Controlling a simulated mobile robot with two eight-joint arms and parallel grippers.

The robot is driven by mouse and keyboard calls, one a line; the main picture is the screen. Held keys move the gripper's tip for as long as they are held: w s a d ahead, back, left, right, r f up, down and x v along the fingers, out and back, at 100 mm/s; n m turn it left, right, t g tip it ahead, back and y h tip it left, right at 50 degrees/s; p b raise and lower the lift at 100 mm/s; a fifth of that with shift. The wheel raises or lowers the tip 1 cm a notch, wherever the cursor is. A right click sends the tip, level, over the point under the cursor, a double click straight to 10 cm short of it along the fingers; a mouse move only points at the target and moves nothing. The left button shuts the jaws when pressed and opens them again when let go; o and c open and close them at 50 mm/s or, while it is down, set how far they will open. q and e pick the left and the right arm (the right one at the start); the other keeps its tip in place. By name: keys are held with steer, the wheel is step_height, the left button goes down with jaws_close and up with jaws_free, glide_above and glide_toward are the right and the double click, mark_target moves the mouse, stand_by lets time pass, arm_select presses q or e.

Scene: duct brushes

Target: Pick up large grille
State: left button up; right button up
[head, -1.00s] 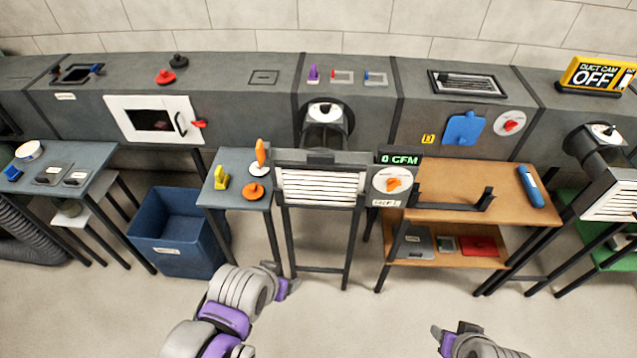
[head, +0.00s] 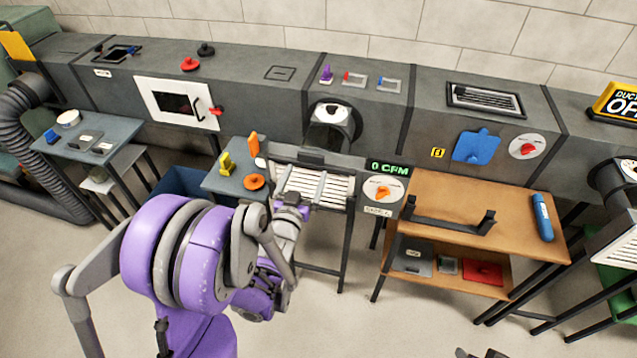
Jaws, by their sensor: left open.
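The large grille (head: 338,190), a pale panel with horizontal slats, sits in a dark frame at the front of the central duct outlet. My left gripper (head: 302,184) is at the left and middle of the grille, with its two fingers apart over the slats. I cannot tell whether they touch it. The hand covers part of the grille's lower left. Only the tips of my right gripper (head: 479,353) show at the bottom edge, and its opening is unclear.
An orange-knobbed dial (head: 383,190) is right of the grille. The brown bench (head: 470,205) holds a black cradle (head: 450,222) and a blue cylinder (head: 542,217). A small grey table (head: 225,183) with small coloured parts stands left. A blue bin (head: 180,182) is mostly hidden.

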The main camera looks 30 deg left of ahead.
mark_target(310, 160)
arm_select(q)
steer(key=x, duration=0.4)
steer(key=shift+w+a+p, duration=0.2)
steer(key=shift+w+p, duration=0.15)
steer(key=shift+p, duration=0.05)
steer(key=x, duration=0.1)
steer(key=p+x, duration=0.1)
steer(key=x, duration=0.1)
steer(key=r+x, duration=0.1)
steer(key=x, duration=0.1)
steer(key=shift+w+f, duration=0.15)
steer(key=shift+w, duration=0.1)
steer(key=shift+s, duration=0.15)
arm_select(e)
steer(key=r, duration=0.1)
steer(key=w+r, duration=0.1)
steer(key=r, duration=0.1)
steer(key=shift+w+a+r, duration=0.1)
steer(key=shift+w+r, duration=0.05)
steer(key=shift+r, duration=0.05)
arm_select(q)
steer(key=shift+s, duration=0.1)
steer(key=shift+c, duration=0.7)
steer(key=c, duration=1.3)
steer(key=shift+o, duration=0.2)
